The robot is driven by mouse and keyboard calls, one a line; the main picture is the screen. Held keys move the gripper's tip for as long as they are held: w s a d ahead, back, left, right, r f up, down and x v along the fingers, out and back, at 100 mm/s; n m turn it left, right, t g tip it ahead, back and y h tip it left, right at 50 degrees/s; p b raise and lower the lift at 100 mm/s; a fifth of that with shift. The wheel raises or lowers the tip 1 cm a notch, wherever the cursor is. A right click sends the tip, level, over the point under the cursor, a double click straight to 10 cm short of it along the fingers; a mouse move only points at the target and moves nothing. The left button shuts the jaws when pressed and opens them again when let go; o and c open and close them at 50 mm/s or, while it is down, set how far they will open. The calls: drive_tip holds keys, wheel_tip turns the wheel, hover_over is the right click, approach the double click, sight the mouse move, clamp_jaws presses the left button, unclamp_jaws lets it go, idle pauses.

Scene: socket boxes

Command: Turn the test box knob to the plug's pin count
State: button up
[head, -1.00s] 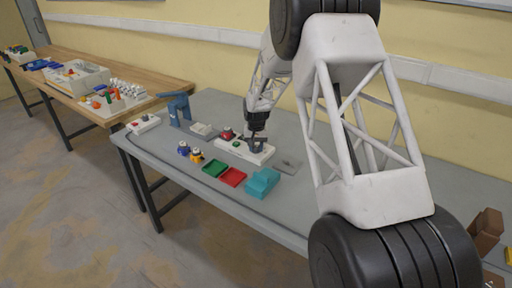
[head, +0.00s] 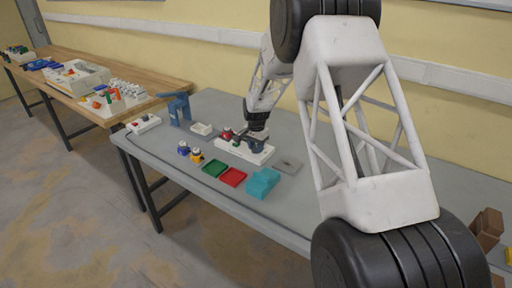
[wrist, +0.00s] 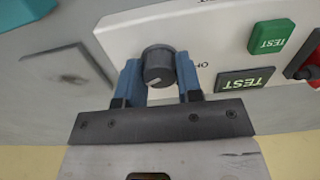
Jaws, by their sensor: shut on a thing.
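The white test box (head: 262,158) lies on the grey table in the head view. Its face (wrist: 215,45) also shows in the wrist view, with a green TEST button (wrist: 271,36) and a dark green TEST panel (wrist: 245,79). My gripper (head: 251,141) is over the box. In the wrist view my gripper (wrist: 158,76) is shut on the dark round knob (wrist: 158,66), with a blue finger on each side. A light mark shows on the knob. A red plug (head: 227,134) is at the box's left end; its pins cannot be seen.
Green (head: 215,168) and red (head: 233,177) trays and a teal block (head: 263,182) lie in front of the box. Blue (head: 183,148) and yellow (head: 197,156) plugs stand to the left. A flat grey plate (head: 288,165) lies just right of the box.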

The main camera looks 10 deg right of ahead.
drive_tip(key=o, duration=0.9)
drive_tip(key=shift+o, duration=0.2)
drive_tip(key=shift+r, duration=0.1)
drive_tip(key=shift+r, duration=3.8)
drive_tip(key=shift+r, duration=0.1)
